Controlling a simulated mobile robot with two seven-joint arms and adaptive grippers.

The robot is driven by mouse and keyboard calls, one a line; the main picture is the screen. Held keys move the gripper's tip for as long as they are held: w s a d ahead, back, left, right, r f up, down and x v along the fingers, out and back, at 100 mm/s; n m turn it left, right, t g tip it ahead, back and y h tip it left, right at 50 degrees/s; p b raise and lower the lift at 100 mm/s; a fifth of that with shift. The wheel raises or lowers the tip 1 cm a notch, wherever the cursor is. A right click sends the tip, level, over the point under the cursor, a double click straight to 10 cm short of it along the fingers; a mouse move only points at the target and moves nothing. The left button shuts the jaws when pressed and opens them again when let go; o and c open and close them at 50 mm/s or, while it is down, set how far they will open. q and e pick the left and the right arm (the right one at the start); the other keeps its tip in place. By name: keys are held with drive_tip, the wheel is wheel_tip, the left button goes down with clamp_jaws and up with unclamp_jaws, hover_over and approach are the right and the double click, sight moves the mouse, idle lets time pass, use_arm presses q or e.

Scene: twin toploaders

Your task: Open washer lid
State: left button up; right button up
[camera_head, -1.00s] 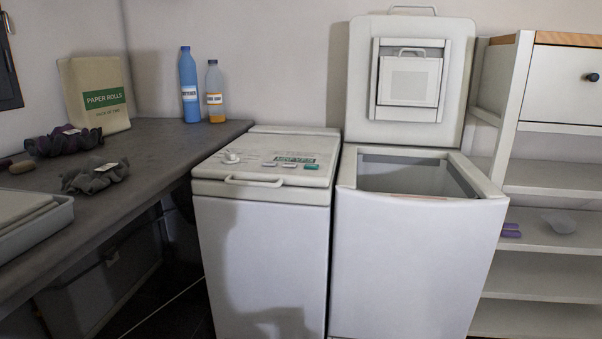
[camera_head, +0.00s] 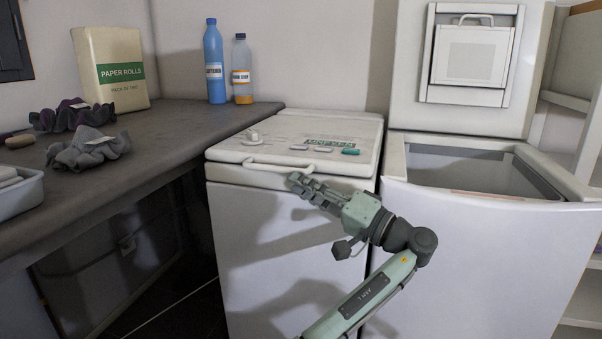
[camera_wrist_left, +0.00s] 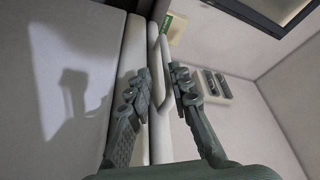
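The left washer (camera_head: 275,250) is a white top-loader with its lid (camera_head: 300,130) shut. A pale bar handle (camera_head: 260,168) runs along the lid's front edge; it also shows in the left wrist view (camera_wrist_left: 164,90). My left gripper (camera_head: 297,181) is at the right end of this handle, in front of the lid. In the left wrist view its two fingers (camera_wrist_left: 161,78) are apart, one on each side of the handle, with a gap between them. The right washer (camera_head: 480,260) stands beside it with its lid (camera_head: 470,65) raised upright. My right gripper is not in view.
A dark counter (camera_head: 160,140) lies left of the washers. It carries a paper rolls pack (camera_head: 110,70), a blue bottle (camera_head: 214,62), a clear bottle (camera_head: 241,70) and grey cloth (camera_head: 88,150). A shelf unit (camera_head: 580,290) stands at the right.

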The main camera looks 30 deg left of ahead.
sight(275, 168)
use_arm(q)
drive_tip(key=x, duration=0.5)
drive_tip(key=r+x, duration=0.1)
drive_tip(key=x, duration=0.1)
drive_tip(key=shift+s+a+p, duration=0.2)
drive_tip(key=shift+a+p, duration=0.1)
drive_tip(key=shift+p, duration=0.1)
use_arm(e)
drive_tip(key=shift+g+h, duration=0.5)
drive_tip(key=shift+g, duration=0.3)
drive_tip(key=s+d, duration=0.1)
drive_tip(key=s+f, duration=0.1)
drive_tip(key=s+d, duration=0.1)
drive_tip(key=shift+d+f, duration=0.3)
use_arm(q)
clamp_jaws()
